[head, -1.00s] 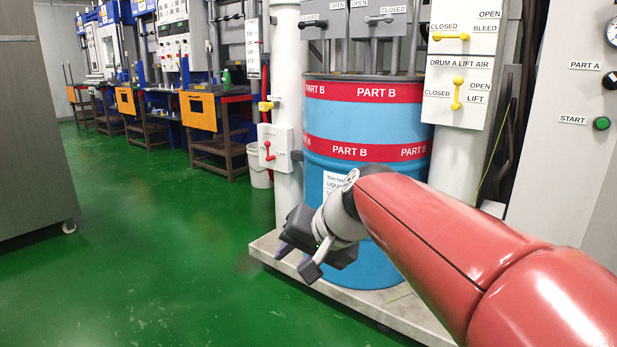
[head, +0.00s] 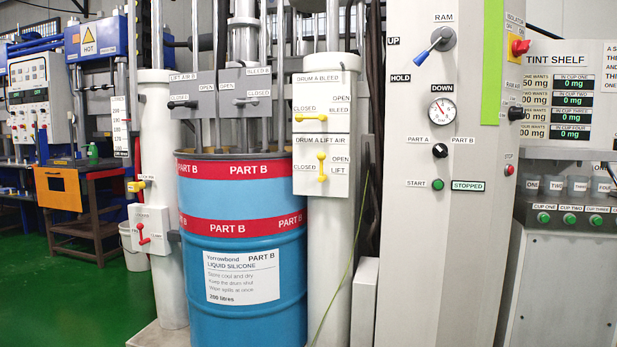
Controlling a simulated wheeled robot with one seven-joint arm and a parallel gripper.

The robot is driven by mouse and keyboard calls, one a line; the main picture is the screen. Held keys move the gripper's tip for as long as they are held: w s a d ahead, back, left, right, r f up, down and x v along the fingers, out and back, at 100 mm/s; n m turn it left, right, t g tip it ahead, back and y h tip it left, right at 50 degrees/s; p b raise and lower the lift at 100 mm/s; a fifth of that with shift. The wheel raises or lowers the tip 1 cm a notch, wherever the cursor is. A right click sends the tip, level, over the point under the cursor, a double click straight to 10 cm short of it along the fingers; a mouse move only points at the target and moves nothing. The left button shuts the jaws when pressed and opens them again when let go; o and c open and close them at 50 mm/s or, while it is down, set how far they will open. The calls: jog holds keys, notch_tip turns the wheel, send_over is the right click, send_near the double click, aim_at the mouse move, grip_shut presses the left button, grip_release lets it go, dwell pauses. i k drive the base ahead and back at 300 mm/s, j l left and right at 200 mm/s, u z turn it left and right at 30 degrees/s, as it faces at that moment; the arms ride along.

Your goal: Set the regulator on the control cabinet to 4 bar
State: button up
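The control cabinet (head: 412,250) is a tall light-grey column right of the middle in the head view. A round pressure gauge (head: 442,111) with a white face sits on its front, below the DOWN label. Its reading is too small to tell. A black knob (head: 516,113), which looks like the regulator, sticks out at the cabinet's right side, near a small label that is hard to read. My gripper and arm are not in view now.
The cabinet also bears a blue-handled RAM lever (head: 434,44), a black PART A/PART B selector (head: 440,151), a green START button (head: 438,184) and a red isolator (head: 520,47). Left stands a blue PART B drum (head: 246,277). Right is the tint shelf (head: 575,140). Green floor is open at left.

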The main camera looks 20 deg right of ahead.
aim_at(515, 113)
jog(key=z, duration=1.3)
jog(key=i+l, duration=0.1)
